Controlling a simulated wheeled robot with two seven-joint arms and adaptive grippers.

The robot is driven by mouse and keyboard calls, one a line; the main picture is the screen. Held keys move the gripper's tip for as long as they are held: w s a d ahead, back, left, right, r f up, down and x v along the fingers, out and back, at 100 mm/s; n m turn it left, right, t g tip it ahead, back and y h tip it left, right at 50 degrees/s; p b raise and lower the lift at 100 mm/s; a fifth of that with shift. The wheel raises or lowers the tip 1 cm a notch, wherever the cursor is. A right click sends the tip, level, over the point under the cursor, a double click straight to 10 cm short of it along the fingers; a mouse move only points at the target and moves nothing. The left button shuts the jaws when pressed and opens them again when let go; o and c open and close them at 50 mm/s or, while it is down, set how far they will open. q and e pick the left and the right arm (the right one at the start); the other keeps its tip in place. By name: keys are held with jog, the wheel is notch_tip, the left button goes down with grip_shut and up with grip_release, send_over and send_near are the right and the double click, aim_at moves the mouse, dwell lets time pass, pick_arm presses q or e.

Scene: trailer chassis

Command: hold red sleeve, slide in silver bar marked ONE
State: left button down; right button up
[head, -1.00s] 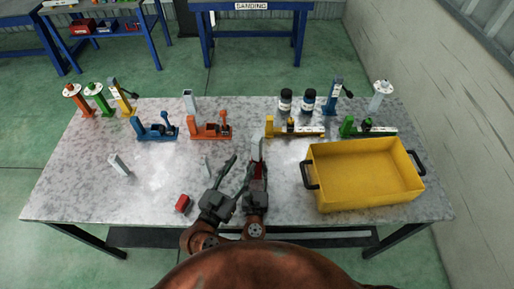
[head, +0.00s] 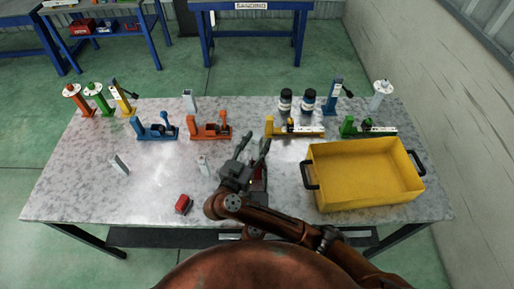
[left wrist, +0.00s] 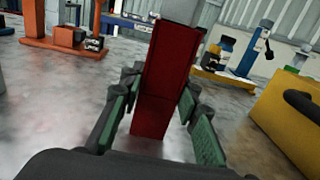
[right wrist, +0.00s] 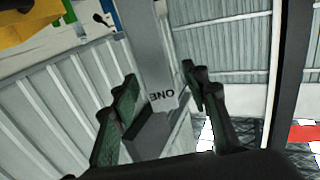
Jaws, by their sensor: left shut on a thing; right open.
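My left gripper (left wrist: 158,105) is shut on the upright red sleeve (left wrist: 165,75), which fills the space between its fingers in the left wrist view. In the head view the sleeve (head: 259,175) is partly hidden by my right arm. A grey piece shows above the sleeve at the top of the left wrist view; how deep it sits is unclear. My right gripper (head: 253,146) is open above and beside the sleeve. In the right wrist view the silver bar marked ONE (right wrist: 152,60) lies between its spread fingers (right wrist: 160,90), its lettered end near the gripper.
A yellow bin (head: 365,195) stands close on the right. A small red block (head: 184,204) lies front left. Other silver bars stand at left (head: 119,163) and left of centre (head: 204,165). Coloured fixtures line the back, including an orange one (head: 210,131). The front left is mostly clear.

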jog(key=shift+w, duration=0.15)
jog(key=shift+c, duration=0.7)
grip_shut()
